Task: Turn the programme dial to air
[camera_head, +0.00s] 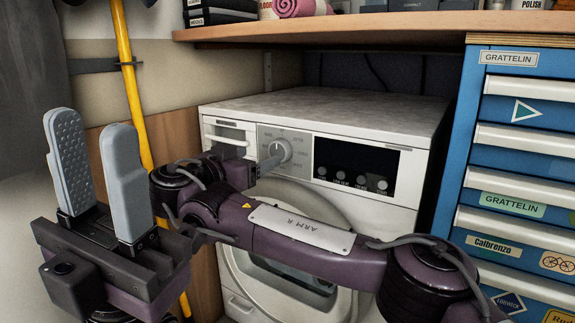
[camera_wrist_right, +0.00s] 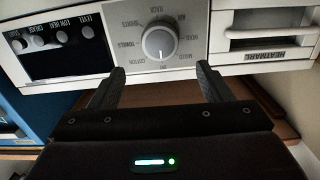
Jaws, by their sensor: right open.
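The programme dial (camera_head: 280,151) is a round light knob on a grey panel at the upper left of a white machine (camera_head: 380,112). In the right wrist view the dial (camera_wrist_right: 160,42) is ringed by labels, with "AIR" and "RACK" above it. A mark on the knob seems to point to the bottom of that picture. My right gripper (camera_wrist_right: 160,70) is open, its two fingers apart and just short of the knob; I see no contact. In the head view its finger (camera_head: 270,163) is beside the dial. My left gripper (camera_head: 88,118) is open and empty, far left.
A dark panel with several small knobs (camera_head: 350,178) is right of the dial. A drawer handle (camera_wrist_right: 262,34) flanks it on the other side. A blue toolchest (camera_head: 478,85) stands right, a yellow pole (camera_head: 126,60) left. A wooden shelf (camera_head: 350,27) hangs above.

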